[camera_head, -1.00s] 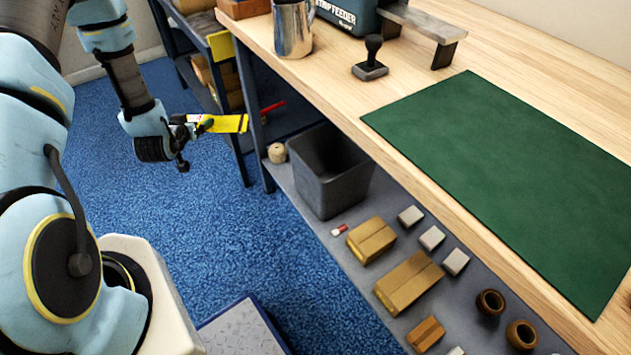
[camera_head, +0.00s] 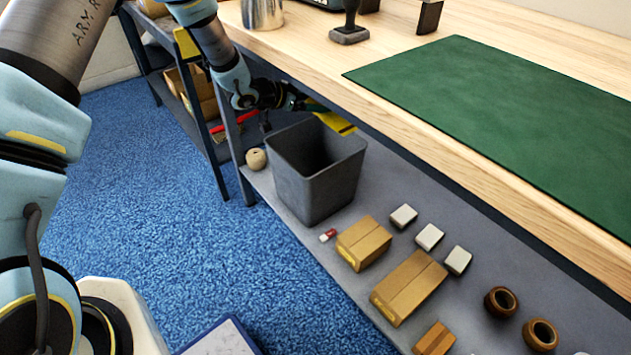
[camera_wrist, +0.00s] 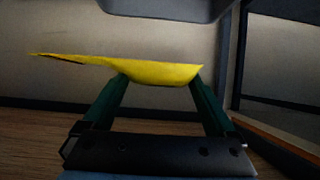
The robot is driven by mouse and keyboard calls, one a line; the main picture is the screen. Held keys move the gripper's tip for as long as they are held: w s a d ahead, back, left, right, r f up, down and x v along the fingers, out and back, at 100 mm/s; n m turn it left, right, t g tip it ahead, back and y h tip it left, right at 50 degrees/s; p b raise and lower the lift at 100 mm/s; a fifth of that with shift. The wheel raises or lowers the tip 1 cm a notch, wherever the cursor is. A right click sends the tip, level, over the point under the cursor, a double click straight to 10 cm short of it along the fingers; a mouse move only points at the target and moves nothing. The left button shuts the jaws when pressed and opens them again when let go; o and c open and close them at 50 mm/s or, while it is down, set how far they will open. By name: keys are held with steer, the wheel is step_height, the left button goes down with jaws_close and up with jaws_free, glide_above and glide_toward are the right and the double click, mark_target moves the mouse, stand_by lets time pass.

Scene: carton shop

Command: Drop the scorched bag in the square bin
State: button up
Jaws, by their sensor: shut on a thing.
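The yellow bag (camera_head: 338,123) is thin and flat and sticks out from my gripper (camera_head: 312,109) in the head view. My gripper is shut on it, just above the back rim of the square bin. In the wrist view, the green fingers of my gripper (camera_wrist: 160,82) pinch the bag (camera_wrist: 165,72), and one end hangs out to the left. I cannot make out a scorch mark on it. The square bin (camera_head: 305,190) is dark grey, open at the top, and stands on the low shelf under the bench. Its floor is hidden.
The wooden bench top (camera_head: 300,60) overhangs the shelf (camera_head: 285,205) close behind my gripper. Cartons (camera_head: 408,285), pale blocks (camera_head: 430,236) and brown rings (camera_head: 501,300) lie right of the bin. A round tan roll (camera_head: 256,159) sits left of it.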

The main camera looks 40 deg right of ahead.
step_height(320, 180, down, 6)
steer(key=b, duration=0.4)
steer(key=shift+r, duration=0.1)
steer(key=o, duration=1.1)
steer(key=shift+c, duration=0.2)
steer(key=shift+a, duration=0.1)
steer(key=v, duration=1)
steer(key=shift+a, duration=0.35)
steer(key=shift+w+r, duration=0.15)
